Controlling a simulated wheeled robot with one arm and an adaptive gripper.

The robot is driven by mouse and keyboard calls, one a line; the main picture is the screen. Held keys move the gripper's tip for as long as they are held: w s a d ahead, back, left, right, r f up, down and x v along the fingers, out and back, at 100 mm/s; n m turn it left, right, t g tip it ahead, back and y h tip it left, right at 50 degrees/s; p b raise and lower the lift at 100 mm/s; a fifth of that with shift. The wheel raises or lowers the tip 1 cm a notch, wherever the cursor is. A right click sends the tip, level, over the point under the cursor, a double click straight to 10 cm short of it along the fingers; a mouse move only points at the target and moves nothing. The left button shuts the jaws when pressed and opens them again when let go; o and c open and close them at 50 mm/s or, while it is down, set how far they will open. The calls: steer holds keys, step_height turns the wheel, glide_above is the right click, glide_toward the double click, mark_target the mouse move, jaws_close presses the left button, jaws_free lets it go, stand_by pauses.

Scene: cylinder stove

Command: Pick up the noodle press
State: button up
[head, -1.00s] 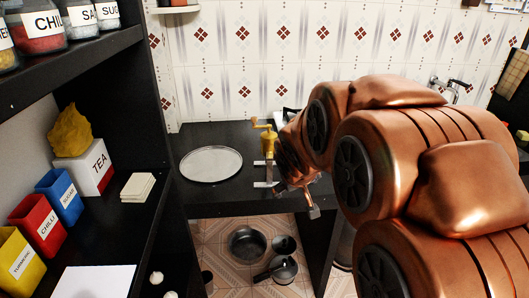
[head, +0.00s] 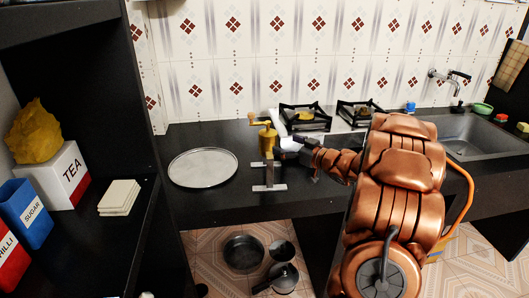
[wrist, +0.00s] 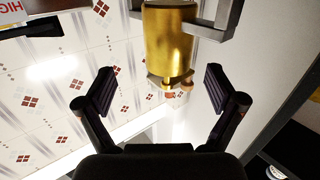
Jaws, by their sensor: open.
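The noodle press stands upright on the black counter. Its brass body (head: 267,137) has an orange-brown crank on top, and a grey stand with two flat feet holds it up. In the wrist view the brass cylinder (wrist: 170,45) lies ahead of my fingers, centred between them and a little past their tips. My gripper (wrist: 159,90) is open and empty, one finger to each side. In the head view my gripper (head: 290,144) is just right of the press, at the height of its body. The fingers are hard to make out there.
A round metal plate (head: 203,168) lies left of the press. Gas burners (head: 305,117) stand behind, and a sink (head: 478,135) is at right. Pots (head: 244,253) are on the floor below. A dark shelf with a TEA box (head: 60,177) is at left.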

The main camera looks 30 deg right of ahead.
mark_target(268, 140)
steer(key=shift+s+f+y, duration=0.2)
steer(key=shift+s+y, duration=0.05)
steer(key=shift+y, duration=0.45)
steer(key=shift+w+a, duration=0.15)
steer(key=shift+a, duration=0.05)
steer(key=shift+f+p+x, duration=0.2)
steer(key=shift+p+x, duration=0.3)
steer(key=shift+x, duration=3.2)
jaws_close()
